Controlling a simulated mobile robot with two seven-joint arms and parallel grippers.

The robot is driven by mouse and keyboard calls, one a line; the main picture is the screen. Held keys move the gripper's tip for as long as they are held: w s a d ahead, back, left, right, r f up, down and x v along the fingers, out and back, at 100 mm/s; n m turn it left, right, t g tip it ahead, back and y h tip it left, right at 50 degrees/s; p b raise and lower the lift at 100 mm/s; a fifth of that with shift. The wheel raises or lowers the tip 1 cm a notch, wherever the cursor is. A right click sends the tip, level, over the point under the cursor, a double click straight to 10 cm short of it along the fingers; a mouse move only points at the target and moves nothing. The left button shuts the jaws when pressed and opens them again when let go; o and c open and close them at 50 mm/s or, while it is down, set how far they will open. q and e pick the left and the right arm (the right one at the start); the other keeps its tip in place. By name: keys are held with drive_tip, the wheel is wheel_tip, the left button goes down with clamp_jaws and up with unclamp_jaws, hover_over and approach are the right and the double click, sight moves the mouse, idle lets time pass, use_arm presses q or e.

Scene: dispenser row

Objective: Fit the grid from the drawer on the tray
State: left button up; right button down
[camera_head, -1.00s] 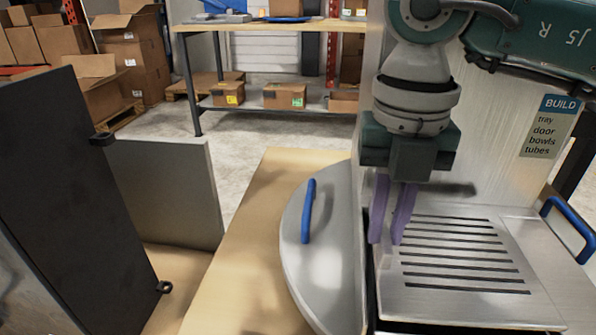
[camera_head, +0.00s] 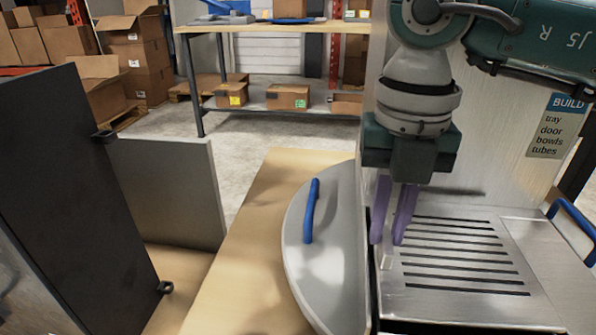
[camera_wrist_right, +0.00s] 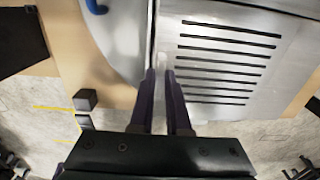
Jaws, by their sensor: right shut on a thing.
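The grid (camera_head: 470,262) is a flat metal plate with several dark parallel slots, lying level at the lower right of the head view. It also shows in the right wrist view (camera_wrist_right: 215,87). My right gripper (camera_head: 388,240) points down with its purple fingers shut on the grid's left edge; the fingers also show in the wrist view (camera_wrist_right: 160,75). Plain metal (camera_head: 548,246) adjoins the grid on the right, with a blue handle (camera_head: 572,218) beyond it. I cannot tell tray from drawer there, or whether the grid is seated. My left gripper is not in view.
A rounded grey door (camera_head: 335,255) with a blue handle (camera_head: 310,210) stands close left of the grid. A metal wall with a sign (camera_head: 554,125) rises behind. The wooden bench top (camera_head: 240,275) is clear on the left. Grey and black panels stand far left.

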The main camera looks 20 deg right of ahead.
drive_tip(key=shift+f, duration=0.45)
drive_tip(key=c, duration=0.8)
unclamp_jaws()
